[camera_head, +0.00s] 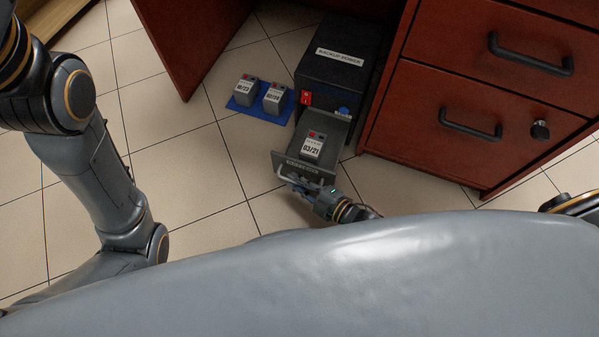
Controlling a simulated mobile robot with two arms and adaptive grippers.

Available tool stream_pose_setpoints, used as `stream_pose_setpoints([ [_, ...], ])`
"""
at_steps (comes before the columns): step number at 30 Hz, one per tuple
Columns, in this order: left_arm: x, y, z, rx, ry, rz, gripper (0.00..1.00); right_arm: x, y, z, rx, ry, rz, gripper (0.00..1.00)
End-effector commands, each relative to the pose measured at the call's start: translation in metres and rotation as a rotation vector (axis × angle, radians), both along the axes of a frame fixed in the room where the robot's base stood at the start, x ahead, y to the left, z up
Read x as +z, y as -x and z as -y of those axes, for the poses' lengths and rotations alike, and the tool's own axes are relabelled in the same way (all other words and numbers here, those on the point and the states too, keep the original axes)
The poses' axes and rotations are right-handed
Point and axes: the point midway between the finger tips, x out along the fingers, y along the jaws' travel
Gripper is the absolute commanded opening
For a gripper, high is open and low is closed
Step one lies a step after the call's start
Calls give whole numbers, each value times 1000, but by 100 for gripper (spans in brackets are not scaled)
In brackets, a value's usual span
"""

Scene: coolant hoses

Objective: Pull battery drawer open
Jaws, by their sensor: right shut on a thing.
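The black backup power box (339,70) stands on the tiled floor under the desk. Its grey battery drawer (338,142) is pulled out toward me, with a battery labelled 03/21 (313,147) inside. The drawer's handle (298,177) is on its front. My right gripper (303,186) is at the handle and shut on it; the fingertips are small and partly hidden. My left arm comes in at the left, but its gripper is out of view.
Two more batteries, left (246,89) and right (274,97), stand on a blue mat (240,105) left of the box. The wooden desk drawers (470,95) rise close at the right. The floor at left is clear.

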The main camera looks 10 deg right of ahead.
Motion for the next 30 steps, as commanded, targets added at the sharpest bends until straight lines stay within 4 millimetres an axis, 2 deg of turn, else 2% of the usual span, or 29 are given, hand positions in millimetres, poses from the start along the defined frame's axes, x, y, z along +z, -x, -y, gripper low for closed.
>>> stream_pose_setpoints([
  [13,-1,-1,0,-1,1,-4,0,-1,2,0,-1,1,-2,0],
  [14,-1,-1,0,-1,1,-4,0,-1,2,0,-1,1,-2,15],
  [17,-1,-1,0,-2,1,-4,0,-1,2,0,-1,1,-2,34],
  [26,0,-2,0,1,-1,-5,0,0,2,0,-1,0,-1,34],
  [30,0,-1,0,1,-1,-4,0,1,12,7,-1,1,-3,34],
])
